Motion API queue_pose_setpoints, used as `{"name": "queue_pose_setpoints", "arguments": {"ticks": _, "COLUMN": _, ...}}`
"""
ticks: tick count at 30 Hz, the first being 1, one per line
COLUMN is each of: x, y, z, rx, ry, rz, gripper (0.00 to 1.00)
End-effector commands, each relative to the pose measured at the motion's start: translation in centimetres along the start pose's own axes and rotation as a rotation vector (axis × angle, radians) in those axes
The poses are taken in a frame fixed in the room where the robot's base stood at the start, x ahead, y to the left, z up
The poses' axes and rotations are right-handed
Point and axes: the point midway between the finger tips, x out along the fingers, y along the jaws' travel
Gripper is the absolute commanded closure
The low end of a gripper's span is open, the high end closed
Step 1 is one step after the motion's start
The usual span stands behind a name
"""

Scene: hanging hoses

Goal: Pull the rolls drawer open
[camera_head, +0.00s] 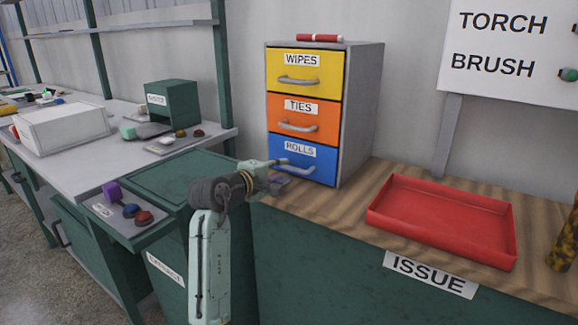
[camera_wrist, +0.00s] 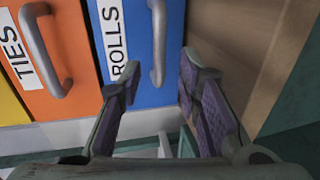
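The blue drawer labelled ROLLS (camera_head: 318,153) is the lowest of three in a grey cabinet (camera_head: 362,105) and looks flush with the others. My gripper (camera_head: 285,168) is in front of its left part, hiding some of the front and the handle. In the wrist view the blue drawer front (camera_wrist: 139,22) lies ahead, turned sideways. Its grey bar handle (camera_wrist: 157,45) lies ahead between the lines of my two fingers. My gripper (camera_wrist: 160,75) is open there, with purple inner pads and nothing between them. I cannot tell whether the fingertips reach past the handle.
The orange TIES drawer (camera_head: 313,110) and yellow WIPES drawer (camera_head: 322,72) sit above, both shut. A red marker (camera_head: 320,38) lies on the cabinet. A red tray (camera_head: 440,215) stands on the wooden bench to the right. A green-topped unit (camera_head: 165,172) stands left of my arm.

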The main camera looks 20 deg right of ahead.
Motion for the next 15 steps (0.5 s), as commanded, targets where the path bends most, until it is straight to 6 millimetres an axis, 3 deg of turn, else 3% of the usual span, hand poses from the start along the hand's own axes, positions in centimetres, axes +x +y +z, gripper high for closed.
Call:
{"name": "queue_pose_setpoints", "arguments": {"ticks": 6, "x": 3.5, "y": 0.2, "z": 0.0, "rx": 0.001, "ry": -0.001, "rz": -0.001, "gripper": 0.69}}
{"name": "queue_pose_setpoints", "arguments": {"ticks": 15, "x": 5.0, "y": 0.1, "z": -0.1, "rx": 0.002, "ry": 0.003, "rz": 0.002, "gripper": 0.69}}
